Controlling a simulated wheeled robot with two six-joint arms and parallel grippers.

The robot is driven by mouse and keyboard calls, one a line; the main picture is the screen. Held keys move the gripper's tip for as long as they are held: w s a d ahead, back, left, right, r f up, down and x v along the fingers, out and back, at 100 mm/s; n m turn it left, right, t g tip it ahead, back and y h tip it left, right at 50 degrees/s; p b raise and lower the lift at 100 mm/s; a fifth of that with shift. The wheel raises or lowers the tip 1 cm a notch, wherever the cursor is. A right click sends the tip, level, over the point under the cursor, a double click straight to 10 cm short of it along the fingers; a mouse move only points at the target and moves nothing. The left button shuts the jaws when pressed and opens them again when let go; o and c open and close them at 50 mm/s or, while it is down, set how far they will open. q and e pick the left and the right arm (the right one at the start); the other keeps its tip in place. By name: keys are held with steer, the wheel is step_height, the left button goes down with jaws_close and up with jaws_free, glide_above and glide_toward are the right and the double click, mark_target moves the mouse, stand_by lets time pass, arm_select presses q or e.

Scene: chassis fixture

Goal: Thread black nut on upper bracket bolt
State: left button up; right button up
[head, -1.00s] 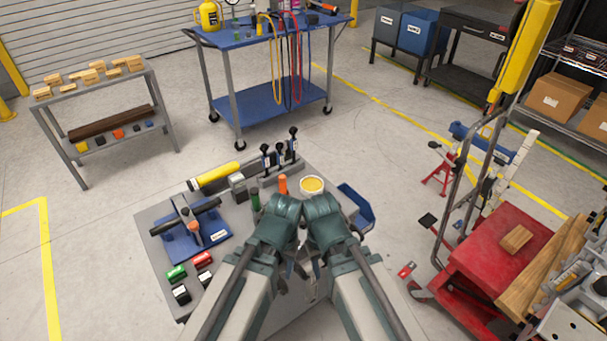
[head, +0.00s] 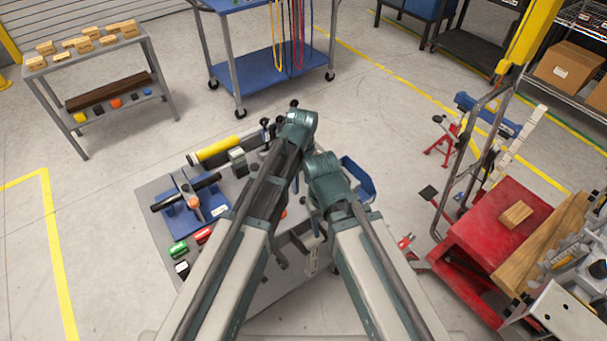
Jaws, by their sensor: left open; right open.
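The black nut and the upper bracket bolt cannot be made out in the head view; my arms cover much of the workbench. A grey upright bracket piece (head: 312,263) shows just below the gap between my forearms. My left gripper (head: 296,184) is mostly hidden behind its own arm, higher in the picture; it is open. My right gripper (head: 309,238) hangs below its wrist, close above the grey bracket piece, and is open. I see nothing held in either.
On the grey workbench top (head: 155,190) are a blue fixture (head: 205,222) with a black rod, a yellow cylinder (head: 218,150), and small green (head: 178,249) and red (head: 203,235) blocks. A blue bin (head: 358,180) is at its right edge. A red cart (head: 490,235) stands right.

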arm_select(q)
steer(key=w+m, duration=0.2)
steer(key=m, duration=0.1)
steer(key=b, duration=0.6)
glide_above(303, 199)
step_height(303, 199, down, 6)
steer(key=shift+d+r, duration=0.1)
steer(key=shift+r, duration=0.05)
steer(key=shift+f, duration=0.2)
stand_by(0.4)
steer(key=shift+f+b, duration=1.7)
steer(key=shift+b, duration=0.15)
steer(key=shift+r, duration=0.2)
steer(key=shift+r+p, duration=0.1)
steer(key=shift+p, duration=0.2)
jaws_close()
